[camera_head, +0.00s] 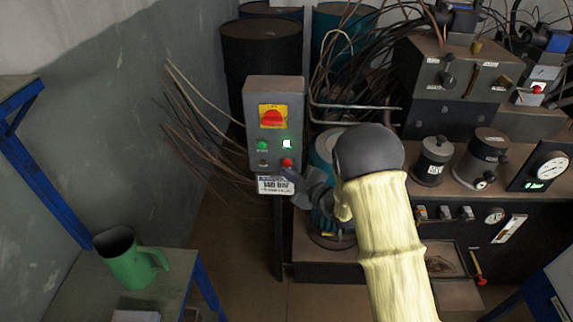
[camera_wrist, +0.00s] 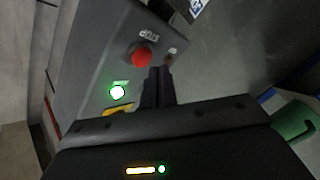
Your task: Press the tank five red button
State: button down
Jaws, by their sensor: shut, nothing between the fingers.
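A grey control box (camera_head: 258,95) stands on a post. A red button (camera_head: 287,162) sits at its lower right, below a lit white button (camera_head: 286,143). A green button (camera_head: 262,145) and a dark control (camera_head: 263,162) are to the left, with a red rotary knob (camera_head: 273,117) on a yellow plate above. My gripper (camera_head: 289,176) is at the box's lower right, just below the red button. In the wrist view the red button (camera_wrist: 142,57) is beside my shut, empty fingers (camera_wrist: 160,70); contact cannot be told. A lit button (camera_wrist: 118,92) glows nearby.
A white label plate (camera_head: 272,185) hangs below the box. Loose cables (camera_head: 195,140) stick out left of it. A bench with canisters (camera_head: 434,160) and gauges stands at right. A green jug (camera_head: 130,258) stands on a table at lower left, and also shows in the wrist view (camera_wrist: 294,121).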

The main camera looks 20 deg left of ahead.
jog(key=shift+w, duration=0.4)
jog(key=shift+w+a+b, duration=0.2)
jog(key=shift+w+b, duration=0.2)
jog(key=shift+w, duration=0.05)
dwell(0.9)
dwell(0.3)
jog(key=shift+s+d, duration=0.25)
jog(key=shift+s, duration=0.6)
jog(key=shift+b, duration=0.3)
jog(key=s, duration=0.2)
jog(key=s+d+b, duration=0.1)
jog(key=s, duration=0.2)
jog(key=shift+w+d, duration=0.1)
dwell(0.4)
